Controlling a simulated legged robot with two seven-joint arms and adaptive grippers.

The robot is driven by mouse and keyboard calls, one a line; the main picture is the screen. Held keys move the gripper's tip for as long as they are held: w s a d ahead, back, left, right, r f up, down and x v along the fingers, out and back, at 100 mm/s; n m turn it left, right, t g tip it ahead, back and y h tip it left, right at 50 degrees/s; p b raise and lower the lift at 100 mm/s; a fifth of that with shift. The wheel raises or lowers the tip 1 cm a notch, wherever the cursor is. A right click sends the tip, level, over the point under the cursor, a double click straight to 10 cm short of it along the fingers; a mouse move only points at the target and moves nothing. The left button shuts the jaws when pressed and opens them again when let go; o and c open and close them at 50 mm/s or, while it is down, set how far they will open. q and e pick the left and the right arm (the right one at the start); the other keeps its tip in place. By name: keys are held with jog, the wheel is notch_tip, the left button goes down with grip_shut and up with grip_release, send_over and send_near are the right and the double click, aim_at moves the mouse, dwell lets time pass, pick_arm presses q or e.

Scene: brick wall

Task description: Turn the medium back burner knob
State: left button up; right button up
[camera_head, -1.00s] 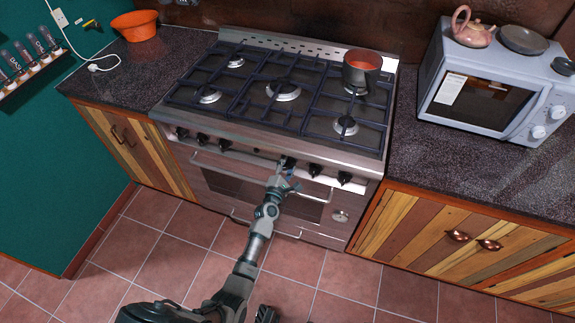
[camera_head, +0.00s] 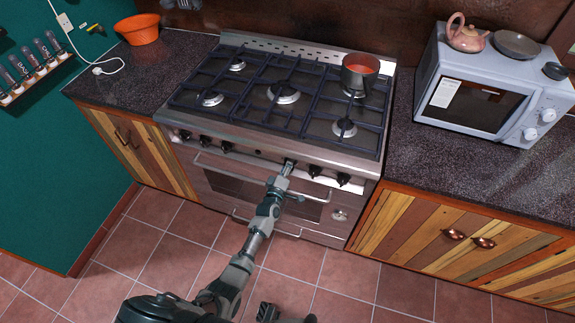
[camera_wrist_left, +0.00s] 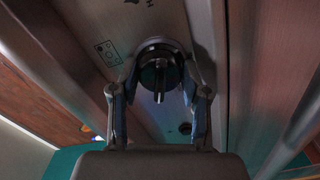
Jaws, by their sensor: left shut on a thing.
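The stove (camera_head: 262,128) has a row of black knobs along its front panel. My left gripper (camera_head: 286,166) is at the front panel, at the knob right of the middle. In the left wrist view the black knob (camera_wrist_left: 158,72) sits between the two fingers of my left gripper (camera_wrist_left: 158,92), which are shut on it. A small burner diagram (camera_wrist_left: 108,52) is printed beside this knob; its marking is too small to read. A dark piece at the bottom edge of the head view (camera_head: 268,312) looks like my right gripper; its jaws cannot be made out.
A pot with red contents (camera_head: 360,70) stands on the back right burner. Two knobs (camera_head: 328,175) lie just right of my left gripper. The oven handle bar (camera_head: 235,170) runs below the panel. A microwave (camera_head: 490,85) is on the right counter.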

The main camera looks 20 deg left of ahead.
pick_arm(q)
jog(key=m, duration=0.2)
jog(key=m+p, duration=0.1)
jog(key=shift+s+d+f+m, duration=0.1)
jog(key=shift+s+f+m, duration=0.1)
jog(key=shift+m, duration=0.2)
jog(key=m+p, duration=0.1)
jog(key=m, duration=0.2)
jog(key=shift+m, duration=0.3)
jog(key=m+p, duration=0.1)
jog(key=m, duration=0.2)
jog(key=shift+d, duration=0.1)
jog(key=shift+d+m, duration=0.1)
jog(key=shift+m, duration=1.6)
pick_arm(e)
jog(key=s+d+f, duration=0.1)
jog(key=s+f, duration=0.4)
jog(key=s, duration=0.2)
jog(key=shift+s+f, duration=0.15)
jog(key=shift+f, duration=0.2)
jog(key=shift+s+d+g, duration=0.1)
jog(key=shift+g, duration=0.2)
pick_arm(q)
jog(key=o, duration=0.8)
jog(key=shift+o, duration=1.4)
jog(key=shift+w, duration=0.1)
jog(key=shift+r, duration=0.15)
